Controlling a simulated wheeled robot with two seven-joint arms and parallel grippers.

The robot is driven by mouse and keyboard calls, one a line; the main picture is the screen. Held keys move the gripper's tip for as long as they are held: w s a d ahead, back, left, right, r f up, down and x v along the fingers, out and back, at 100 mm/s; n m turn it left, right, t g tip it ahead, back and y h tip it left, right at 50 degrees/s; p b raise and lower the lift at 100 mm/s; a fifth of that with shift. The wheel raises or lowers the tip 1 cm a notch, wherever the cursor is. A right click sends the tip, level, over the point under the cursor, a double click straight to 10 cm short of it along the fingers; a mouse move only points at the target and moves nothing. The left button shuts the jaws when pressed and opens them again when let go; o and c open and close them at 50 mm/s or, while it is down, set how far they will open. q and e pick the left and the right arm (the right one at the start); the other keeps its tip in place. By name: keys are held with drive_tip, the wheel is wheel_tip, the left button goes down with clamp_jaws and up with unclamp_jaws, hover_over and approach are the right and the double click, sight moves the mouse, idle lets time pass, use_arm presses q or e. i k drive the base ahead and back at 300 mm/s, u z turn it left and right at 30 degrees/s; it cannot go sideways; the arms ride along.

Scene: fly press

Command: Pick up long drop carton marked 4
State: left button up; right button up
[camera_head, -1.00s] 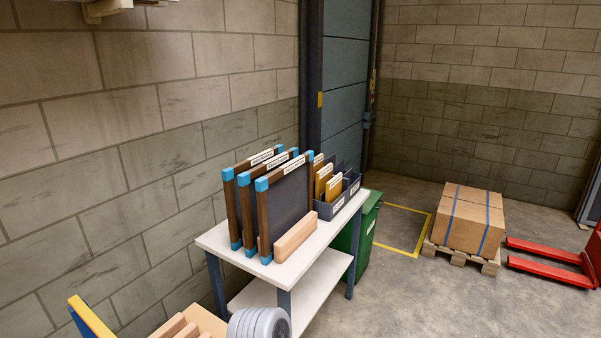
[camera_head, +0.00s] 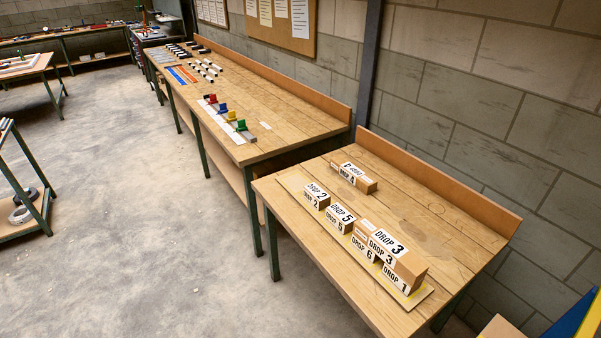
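The long carton marked DROP 4 (camera_head: 356,178) lies on the wooden bench (camera_head: 430,208) at the right, apart from the other cartons and nearer the back ledge. Its top lettering appears upside down to me. Cartons marked DROP 2 (camera_head: 316,195), DROP 5 (camera_head: 340,217), DROP 6 (camera_head: 362,248), DROP 3 (camera_head: 387,242) and DROP 1 (camera_head: 396,280) stand in a row along the front of the bench. DROP 3 sits on top at the near end. Neither of my grippers is in view.
A raised wooden ledge (camera_head: 440,178) runs along the back of the bench, against a block wall. A longer bench (camera_head: 250,95) with small coloured parts stands beyond. The concrete floor (camera_head: 150,200) to the left is clear. A yellow and blue panel (camera_head: 575,318) shows at bottom right.

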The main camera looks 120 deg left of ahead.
sight(362, 180)
drive_tip(key=u, duration=4.15)
